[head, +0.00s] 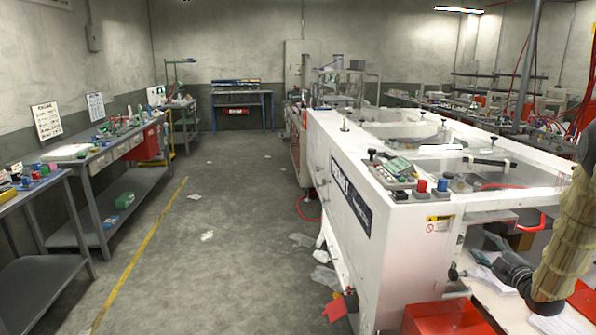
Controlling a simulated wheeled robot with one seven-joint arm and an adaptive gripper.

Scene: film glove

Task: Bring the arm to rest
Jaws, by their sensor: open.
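My arm, in a beige ribbed sleeve, comes in at the right edge of the head view. It bends at a dark joint near the lower right. My gripper (472,257) is dark and points up and left from there. It is open, and I see nothing held between its fingers. It is beside the near right end of the white machine, in front of a pale surface with papers. The fingertips are small and dark, so whether they touch anything is hard to tell.
The long white machine (400,262) fills the right middle, with a red bin (445,318) at its near end. Workbenches (125,150) line the left wall. The grey floor (235,230) between them is open, with scattered litter and a yellow line (150,240).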

